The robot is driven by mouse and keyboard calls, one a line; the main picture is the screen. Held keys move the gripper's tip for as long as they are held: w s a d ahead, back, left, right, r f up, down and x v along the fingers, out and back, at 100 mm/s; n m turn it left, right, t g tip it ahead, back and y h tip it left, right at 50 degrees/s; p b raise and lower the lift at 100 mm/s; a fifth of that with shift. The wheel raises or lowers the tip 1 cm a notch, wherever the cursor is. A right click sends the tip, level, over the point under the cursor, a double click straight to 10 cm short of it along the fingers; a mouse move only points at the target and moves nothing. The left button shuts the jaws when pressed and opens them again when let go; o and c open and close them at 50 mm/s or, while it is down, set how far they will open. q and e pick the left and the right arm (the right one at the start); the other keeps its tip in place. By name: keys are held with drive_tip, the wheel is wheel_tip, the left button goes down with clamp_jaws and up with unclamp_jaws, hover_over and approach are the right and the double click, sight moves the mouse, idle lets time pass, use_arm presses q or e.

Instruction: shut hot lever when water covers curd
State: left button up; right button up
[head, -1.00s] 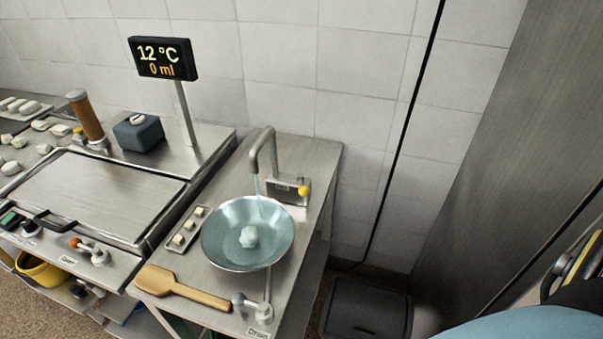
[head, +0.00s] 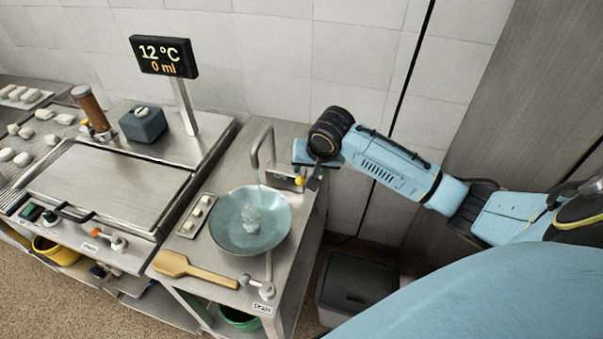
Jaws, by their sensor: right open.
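A steel bowl (head: 222,236) with water in it stands on the right-hand counter, and a pale curd lump (head: 251,221) sits in its middle under the water. The tap (head: 256,150) arches over the bowl and a thin stream falls from it. The lever box (head: 281,180) with a yellow knob (head: 299,181) is behind the bowl on the right. My right gripper (head: 314,183) points down just right of the yellow knob, open; whether it touches the knob cannot be told. The display (head: 164,56) reads 12 °C and 0 ml. My left gripper is not in view.
A wooden paddle (head: 190,270) and a drain valve (head: 262,287) are at the counter's front. A dark bin (head: 356,284) stands on the floor at right.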

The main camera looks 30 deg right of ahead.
sight(301, 179)
drive_tip(key=shift+m, duration=0.3)
drive_tip(key=x, duration=0.8)
drive_tip(key=w+b+x, duration=0.1)
drive_tip(key=x, duration=0.3)
drive_tip(key=shift+d+r, duration=0.1)
drive_tip(key=shift+d, duration=0.3)
drive_tip(key=c, duration=1)
